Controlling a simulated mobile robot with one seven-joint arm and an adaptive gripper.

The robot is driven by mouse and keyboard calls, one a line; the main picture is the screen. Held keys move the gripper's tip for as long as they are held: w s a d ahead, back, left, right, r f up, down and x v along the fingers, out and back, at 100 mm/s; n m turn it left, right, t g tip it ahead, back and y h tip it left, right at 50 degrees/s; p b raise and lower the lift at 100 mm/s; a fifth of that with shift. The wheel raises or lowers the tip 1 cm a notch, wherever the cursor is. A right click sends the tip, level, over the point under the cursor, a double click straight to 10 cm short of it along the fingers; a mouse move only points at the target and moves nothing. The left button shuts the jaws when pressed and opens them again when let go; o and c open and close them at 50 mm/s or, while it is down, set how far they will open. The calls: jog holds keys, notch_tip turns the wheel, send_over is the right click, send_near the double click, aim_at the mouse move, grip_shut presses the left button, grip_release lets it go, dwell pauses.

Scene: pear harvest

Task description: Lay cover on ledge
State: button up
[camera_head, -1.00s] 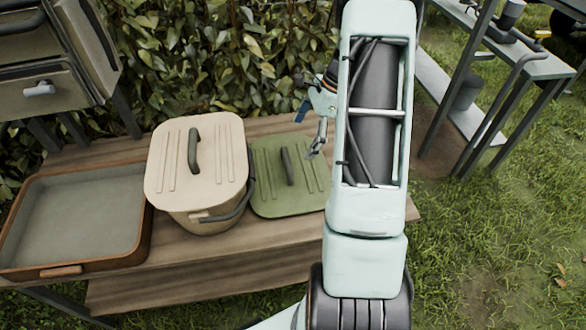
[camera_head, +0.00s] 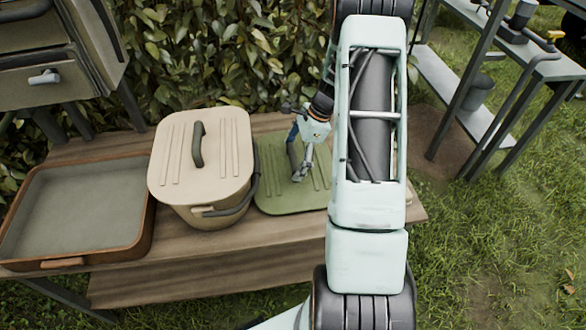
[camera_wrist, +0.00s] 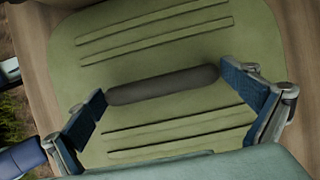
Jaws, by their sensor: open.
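A flat green cover (camera_head: 273,190) with raised ribs and a dark bar handle (camera_head: 292,158) lies on the wooden ledge (camera_head: 200,262), just right of a cream lidded pot. My gripper (camera_head: 299,160) is over the cover, near its handle. In the wrist view, the cover (camera_wrist: 130,62) fills most of the picture and its handle (camera_wrist: 163,85) lies crosswise between the two fingers of my gripper (camera_wrist: 172,98). The fingers are spread wide, one near each end of the handle. I cannot tell whether they touch it.
The cream pot (camera_head: 215,210) has its own cream lid (camera_head: 177,135) with a dark handle. A shallow brown-rimmed tray (camera_head: 146,235) stands at the left. A drawer cabinet (camera_head: 70,100) is behind the tray. A metal rack (camera_head: 470,120) stands on the grass at the right.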

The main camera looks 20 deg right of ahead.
jog(key=shift+r, duration=0.1)
jog(key=c, duration=1.1)
